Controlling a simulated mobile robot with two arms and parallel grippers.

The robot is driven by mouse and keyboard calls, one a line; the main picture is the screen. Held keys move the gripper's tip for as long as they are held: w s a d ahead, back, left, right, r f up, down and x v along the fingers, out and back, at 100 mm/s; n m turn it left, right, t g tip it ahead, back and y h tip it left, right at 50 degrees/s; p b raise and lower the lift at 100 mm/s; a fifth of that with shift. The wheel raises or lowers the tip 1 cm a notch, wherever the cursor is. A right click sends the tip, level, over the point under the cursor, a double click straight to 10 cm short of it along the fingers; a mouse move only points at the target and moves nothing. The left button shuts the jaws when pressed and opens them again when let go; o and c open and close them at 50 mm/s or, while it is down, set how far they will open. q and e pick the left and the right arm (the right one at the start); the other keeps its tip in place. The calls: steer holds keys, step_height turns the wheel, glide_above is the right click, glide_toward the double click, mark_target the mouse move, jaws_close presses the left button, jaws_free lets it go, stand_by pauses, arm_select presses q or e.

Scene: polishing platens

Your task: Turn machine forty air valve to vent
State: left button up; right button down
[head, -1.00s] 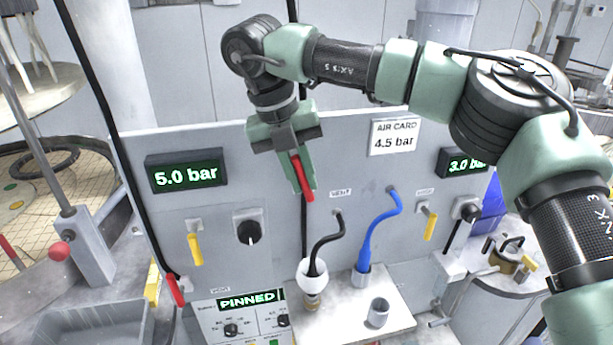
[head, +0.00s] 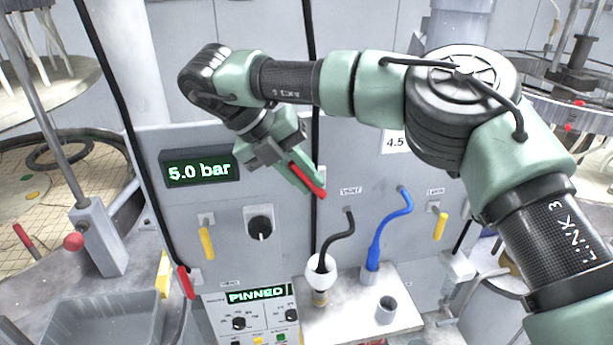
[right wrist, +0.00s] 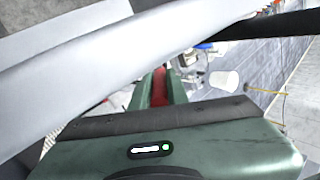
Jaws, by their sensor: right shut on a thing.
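My right gripper (head: 304,178) is shut on a red bar-shaped handle (head: 311,182) in front of the grey panel (head: 290,222). The handle slants down to the right, its lower end beside a black vertical line. Whether it is fixed to anything is hidden. In the right wrist view the red handle (right wrist: 159,88) lies between the green fingers. Yellow levers hang on the panel at left (head: 207,242) and right (head: 440,227). Another red lever (head: 187,282) is at the panel's lower left. A small label, apparently VENT (head: 350,190), is right of the gripper. My left gripper is not in view.
A green display (head: 200,168) reads 5.0 bar, above a black knob (head: 260,228). My arm partly covers the air card (head: 394,143). A black hose (head: 335,240) and a blue hose (head: 382,235) stand at a white shelf (head: 345,318). A PINNED display (head: 257,296) is at lower left.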

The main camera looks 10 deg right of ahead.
steer(key=c, duration=1.4)
jaws_free()
steer(key=shift+w, duration=0.1)
steer(key=v, duration=0.7)
steer(key=shift+a+r, duration=0.15)
steer(key=shift+r, duration=0.15)
